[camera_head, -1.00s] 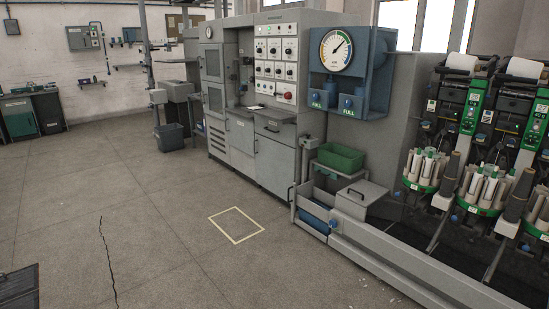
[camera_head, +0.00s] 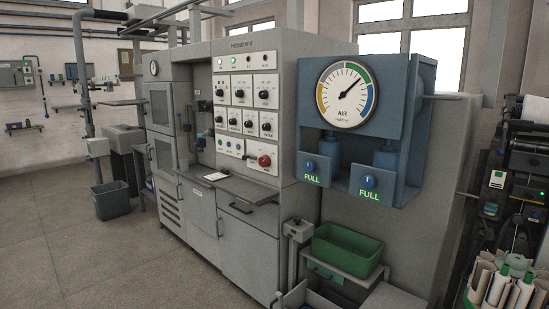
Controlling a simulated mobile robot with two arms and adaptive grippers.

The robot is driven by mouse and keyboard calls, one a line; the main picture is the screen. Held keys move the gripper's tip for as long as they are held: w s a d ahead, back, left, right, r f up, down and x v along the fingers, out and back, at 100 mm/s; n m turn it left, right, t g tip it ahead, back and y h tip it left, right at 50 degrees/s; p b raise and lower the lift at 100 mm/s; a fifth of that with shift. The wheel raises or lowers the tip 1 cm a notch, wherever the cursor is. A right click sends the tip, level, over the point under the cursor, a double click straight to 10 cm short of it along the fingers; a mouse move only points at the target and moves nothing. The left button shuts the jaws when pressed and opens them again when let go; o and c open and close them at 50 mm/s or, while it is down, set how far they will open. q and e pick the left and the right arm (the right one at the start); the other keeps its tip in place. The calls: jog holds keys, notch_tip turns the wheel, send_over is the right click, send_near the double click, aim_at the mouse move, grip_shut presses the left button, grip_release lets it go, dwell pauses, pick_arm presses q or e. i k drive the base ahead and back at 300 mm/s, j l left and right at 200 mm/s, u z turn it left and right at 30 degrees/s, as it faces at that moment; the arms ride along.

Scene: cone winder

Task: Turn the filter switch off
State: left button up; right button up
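The control panel (camera_head: 249,112) is on the grey cabinet in the middle of the head view. It carries several black rotary switches on white plates, small lamps along the top, and a red main knob (camera_head: 264,161) at the lower right. The switch labels are too small to read, so I cannot tell which one is the filter switch or how it is set. Neither of my grippers shows in the head view.
A blue housing with an air gauge (camera_head: 346,95) juts out right of the panel. A grey shelf (camera_head: 232,186) sticks out below it. A green bin (camera_head: 346,250) stands at the lower right, with winder spindles (camera_head: 505,285) beyond. The floor (camera_head: 110,260) at front left is clear.

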aim_at(265, 127)
jog(key=i+j, duration=0.1)
jog(key=i, duration=0.4)
jog(key=i+j+z, duration=0.1)
jog(key=i+j, duration=0.4)
jog(key=j, duration=0.25)
jog(key=i+j+z, duration=0.15)
jog(key=j, duration=0.25)
jog(key=i+j, duration=0.3)
jog(key=j, duration=0.15)
jog(key=l+z, duration=0.05)
